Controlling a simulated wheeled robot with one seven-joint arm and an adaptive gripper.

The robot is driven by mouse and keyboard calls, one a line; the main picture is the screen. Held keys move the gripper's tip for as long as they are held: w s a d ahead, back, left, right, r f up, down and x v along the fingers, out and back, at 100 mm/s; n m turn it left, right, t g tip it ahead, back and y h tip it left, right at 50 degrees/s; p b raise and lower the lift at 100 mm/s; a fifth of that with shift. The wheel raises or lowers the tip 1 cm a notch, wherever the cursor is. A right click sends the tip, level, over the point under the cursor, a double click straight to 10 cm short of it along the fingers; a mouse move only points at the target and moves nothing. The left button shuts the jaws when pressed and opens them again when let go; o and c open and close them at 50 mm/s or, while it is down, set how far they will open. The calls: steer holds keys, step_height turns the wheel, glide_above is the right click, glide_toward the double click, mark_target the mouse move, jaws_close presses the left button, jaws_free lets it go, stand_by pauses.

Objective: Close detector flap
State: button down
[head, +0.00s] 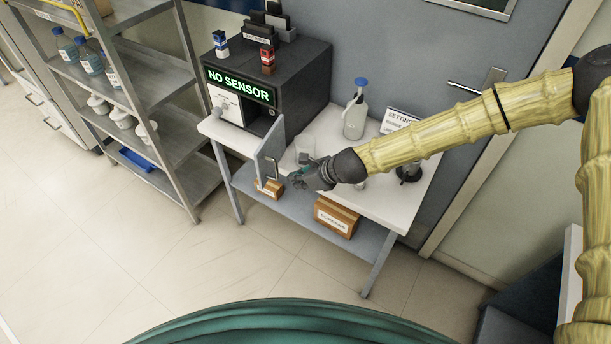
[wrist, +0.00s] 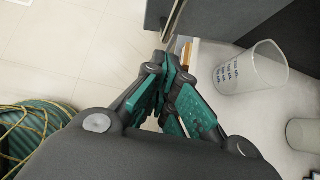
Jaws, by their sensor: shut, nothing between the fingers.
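The dark detector box stands on the white table, its green sign (head: 239,85) reading NO SENSOR. Its grey detector flap (head: 269,150) hangs open at the front right of the box, standing out from it, with a metal handle on its face. My gripper (head: 294,180) is shut and empty, just right of the flap near its lower part. In the wrist view my gripper's fingertips (wrist: 171,62) are together close below the flap (wrist: 166,14) and its metal handle. Whether they touch it I cannot tell.
A clear beaker (wrist: 250,70) stands right of my gripper on the table. A wash bottle (head: 355,110) and a settings sign (head: 398,120) are further back. Metal shelves (head: 140,85) with bottles stand at left. Boxes (head: 336,216) sit on the lower shelf. The floor in front is clear.

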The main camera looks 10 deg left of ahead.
steer(key=shift+w+a+r+p, duration=0.1)
steer(key=shift+w+a+p, duration=0.2)
steer(key=shift+a, duration=0.5)
steer(key=shift+w+a+p, duration=0.25)
steer(key=shift+a+p, duration=0.05)
steer(key=shift+a, duration=0.45)
